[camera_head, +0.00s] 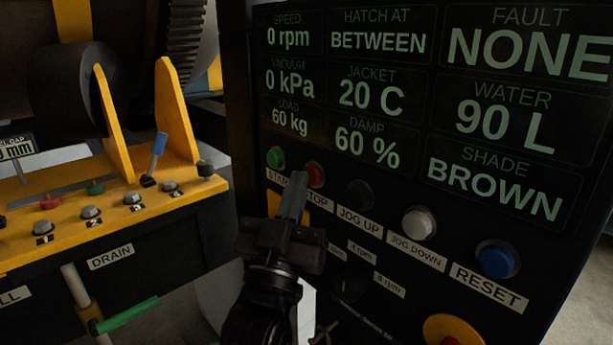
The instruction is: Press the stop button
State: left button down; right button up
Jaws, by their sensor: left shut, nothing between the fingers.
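The red stop button (314,174) sits on the dark control panel, above a label whose visible letters end in "TOP". My left gripper (296,178) is in front of the panel, its fingers shut and empty, pointing up. The fingertips appear just left of the red button and overlap the labels below the buttons. I cannot tell whether they touch the panel. My right gripper is not in view.
A green button (276,158) is left of the stop button. A black jog up button (360,194), a white jog down button (418,223) and a blue reset button (496,260) run to the right. A yellow console (112,222) stands at the left.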

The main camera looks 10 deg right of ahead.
pick_arm(q)
jog(key=shift+a, duration=0.1)
jog(key=shift+s+a, duration=0.5)
jog(key=shift+a, duration=0.1)
jog(key=s+a, duration=0.1)
jog(key=a, duration=0.1)
jog(key=s+a, duration=0.2)
dwell(0.6)
dwell(0.4)
